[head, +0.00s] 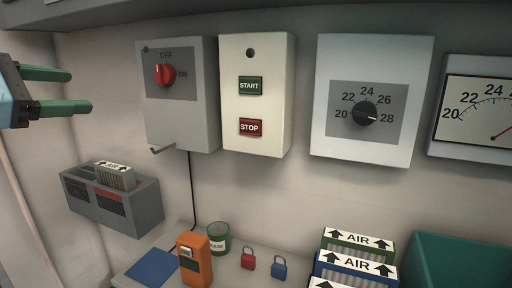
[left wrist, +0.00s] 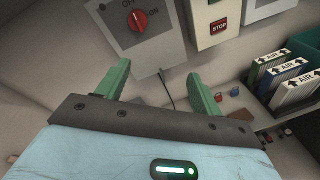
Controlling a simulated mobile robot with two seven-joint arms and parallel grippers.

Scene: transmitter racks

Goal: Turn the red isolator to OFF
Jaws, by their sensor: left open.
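The red isolator knob (head: 165,75) sits on a grey plate on a grey wall box (head: 190,125), with OFF printed above it and ON at its right. It carries a small pale mark; I cannot tell surely which word it points to. The knob also shows at the top of the left wrist view (left wrist: 138,20). My left gripper (head: 80,91) has green fingers and is open and empty, left of the box and apart from it. In the left wrist view the open fingers (left wrist: 158,75) are below the knob. My right gripper is not in view.
A lever (head: 162,148) sticks out at the box's lower left. A START/STOP box (head: 270,60) stands close at its right, then a dial box (head: 330,150). A grey filter holder (head: 145,205) is below left. The shelf holds an orange device (head: 195,268) and padlocks (head: 248,262).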

